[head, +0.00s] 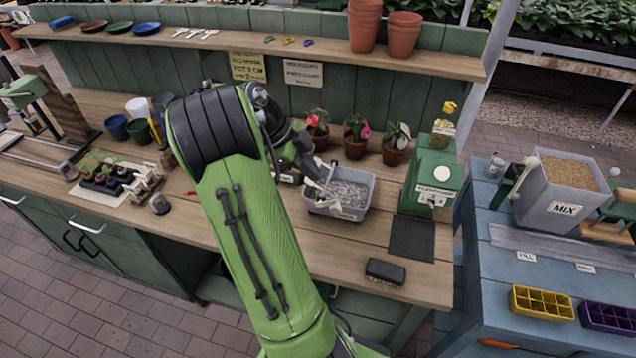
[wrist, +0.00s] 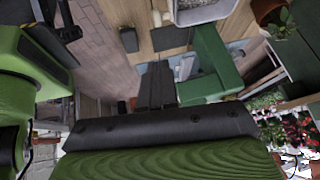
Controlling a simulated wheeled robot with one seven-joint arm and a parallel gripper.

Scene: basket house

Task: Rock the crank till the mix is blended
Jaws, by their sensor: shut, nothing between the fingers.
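A grey hopper labelled MIX (head: 562,208), filled with brown mix (head: 565,173), stands on the blue bench at the right of the head view. A dark crank arm (head: 522,182) with a pale ball knob (head: 533,162) slants up at its left side. Another pale knob (head: 615,172) shows at its right. My gripper (head: 312,163) is over the wooden bench, near the grey tub and well left of the hopper, touching no crank. In the wrist view its dark fingers (wrist: 157,78) are together and empty. I cannot make out the crank in the wrist view.
A grey tub (head: 352,211) of gravel-like material, a green box (head: 431,178), a black brush (head: 385,271) and potted flowers (head: 355,137) stand on the wooden bench. Yellow (head: 541,303) and purple (head: 608,318) trays lie in front of the hopper. A gap separates the benches.

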